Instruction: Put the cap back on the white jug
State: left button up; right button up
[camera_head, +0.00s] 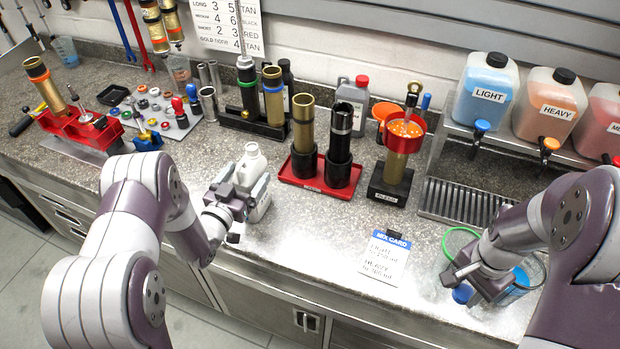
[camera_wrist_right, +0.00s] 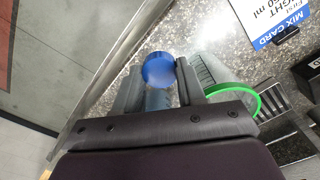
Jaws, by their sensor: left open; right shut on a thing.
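The white jug (camera_head: 254,160) stands upright on the counter, left of centre in the head view. No coloured cap shows on its pale neck. My left gripper (camera_head: 236,196) is open at the jug's near left side, its fingers close to the jug's body. I cannot tell if they touch it. My right gripper (camera_head: 468,281) is shut on a round blue cap (camera_wrist_right: 158,69) near the counter's front edge at the right. The cap also shows below the fingers in the head view (camera_head: 463,293). The jug is not in the right wrist view.
A green-rimmed clear beaker (camera_wrist_right: 237,98) stands close beside my right gripper, and blue liquid (camera_head: 519,279) shows behind that gripper. The mix card (camera_head: 385,258) lies between the arms. A red tray (camera_head: 291,179) with shock parts stands right of the jug. A drip grille (camera_head: 462,203) is at the right.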

pick_arm(q)
jog(key=x, duration=0.2)
jog(key=shift+w, duration=0.35)
pick_arm(e)
jog(key=shift+w+r, duration=0.1)
jog(key=shift+r, duration=0.4)
pick_arm(q)
grip_shut()
jog(key=shift+r, duration=0.1)
